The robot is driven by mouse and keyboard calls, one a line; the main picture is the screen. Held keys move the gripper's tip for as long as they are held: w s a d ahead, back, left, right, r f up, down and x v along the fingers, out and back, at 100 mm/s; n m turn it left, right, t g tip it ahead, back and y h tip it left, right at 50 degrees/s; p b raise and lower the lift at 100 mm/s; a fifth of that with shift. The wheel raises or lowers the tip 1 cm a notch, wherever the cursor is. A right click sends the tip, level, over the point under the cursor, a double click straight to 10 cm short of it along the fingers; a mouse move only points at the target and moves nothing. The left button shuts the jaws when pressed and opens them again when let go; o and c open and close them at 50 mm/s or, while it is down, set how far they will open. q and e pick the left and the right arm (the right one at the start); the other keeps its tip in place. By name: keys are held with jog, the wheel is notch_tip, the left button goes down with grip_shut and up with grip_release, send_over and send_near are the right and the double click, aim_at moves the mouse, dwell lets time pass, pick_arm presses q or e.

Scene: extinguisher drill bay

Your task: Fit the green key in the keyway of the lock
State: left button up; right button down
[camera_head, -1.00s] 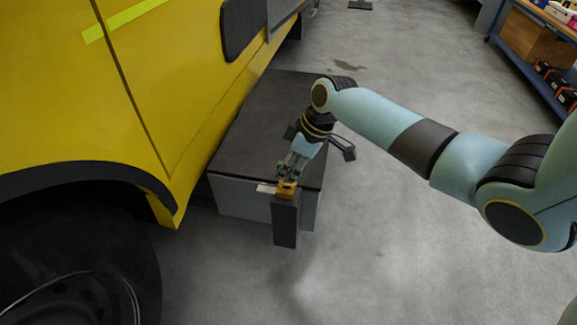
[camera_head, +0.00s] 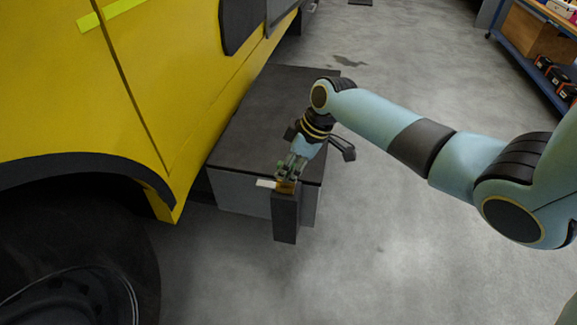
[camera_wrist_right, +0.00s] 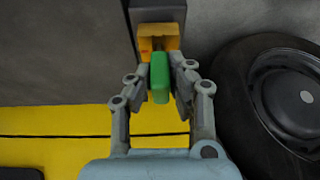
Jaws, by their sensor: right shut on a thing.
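The green key (camera_wrist_right: 159,78) is upright between the fingers of my right gripper (camera_wrist_right: 161,82), which is shut on it in the wrist view. The yellow-orange lock (camera_wrist_right: 158,37) is just beyond the key's far end. The key overlaps the lock's near face there; I cannot tell whether its tip is in the keyway. In the head view the right gripper (camera_head: 287,177) is at the lock (camera_head: 285,188), on top of a dark post. The key cannot be made out there. My left gripper is not in view.
The dark post (camera_head: 285,220) stands in front of a grey box with a black top (camera_head: 265,115). A pale tab (camera_head: 266,183) sticks out left of the lock. A yellow vehicle (camera_head: 120,90) with a large wheel (camera_head: 75,250) stands left.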

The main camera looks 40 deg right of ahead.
jog(key=shift+f+b, duration=0.35)
jog(key=shift+f, duration=0.3)
jog(key=c, duration=1.2)
grip_release()
jog(key=shift+o, duration=0.2)
jog(key=shift+r, duration=0.1)
